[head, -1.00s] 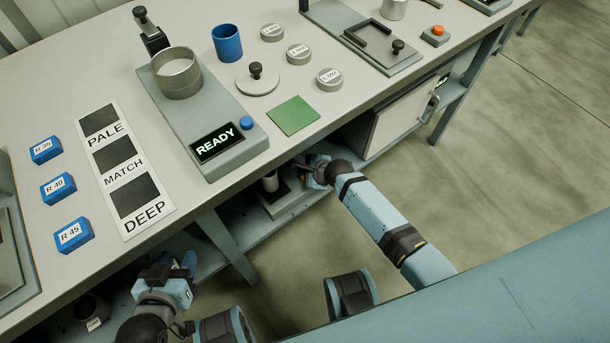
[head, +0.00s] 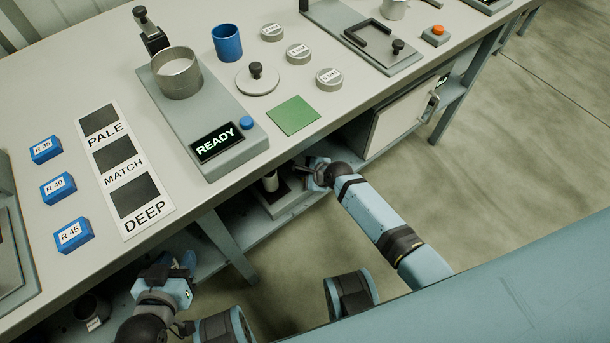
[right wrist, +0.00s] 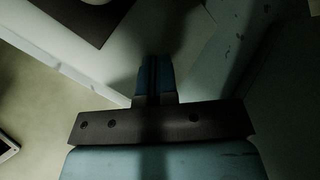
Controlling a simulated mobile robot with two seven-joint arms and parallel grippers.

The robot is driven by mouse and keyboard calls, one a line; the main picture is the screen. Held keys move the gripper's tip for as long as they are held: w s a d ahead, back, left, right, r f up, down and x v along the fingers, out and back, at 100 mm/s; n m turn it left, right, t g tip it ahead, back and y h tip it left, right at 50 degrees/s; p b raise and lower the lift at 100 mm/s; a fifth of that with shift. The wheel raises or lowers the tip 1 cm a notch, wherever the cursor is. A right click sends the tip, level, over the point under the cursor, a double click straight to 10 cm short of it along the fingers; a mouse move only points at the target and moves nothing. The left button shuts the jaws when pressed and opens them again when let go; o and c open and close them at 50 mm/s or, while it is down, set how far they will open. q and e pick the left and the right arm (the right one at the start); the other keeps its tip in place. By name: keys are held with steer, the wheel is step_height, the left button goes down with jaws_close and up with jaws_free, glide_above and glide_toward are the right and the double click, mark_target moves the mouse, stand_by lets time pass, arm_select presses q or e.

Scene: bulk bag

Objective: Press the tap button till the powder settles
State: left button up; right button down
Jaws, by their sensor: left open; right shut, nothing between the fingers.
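The tap device (head: 190,120) is a grey slab on the bench, with a metal cup (head: 176,74) at its far end. Its display (head: 214,143) reads READY. A round blue button (head: 246,123) sits beside the display. My right gripper (head: 304,168) is shut and empty, low at the bench's front edge, below and to the right of the button. Its closed fingers show in the right wrist view (right wrist: 153,78). My left gripper (head: 172,266) is open, low at the front of the bench and away from the device.
A green pad (head: 293,115), a lid with a black knob (head: 256,77), a blue cup (head: 227,42) and several marked metal discs (head: 329,79) lie right of the device. A shade card (head: 125,170) and blue blocks (head: 58,189) lie left. A lower shelf (head: 275,205) is under the bench.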

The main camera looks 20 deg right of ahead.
steer(key=shift+f, duration=0.35)
steer(key=shift+r, duration=0.1)
stand_by(0.4)
steer(key=shift+r+p, duration=0.9)
steer(key=shift+p, duration=0.25)
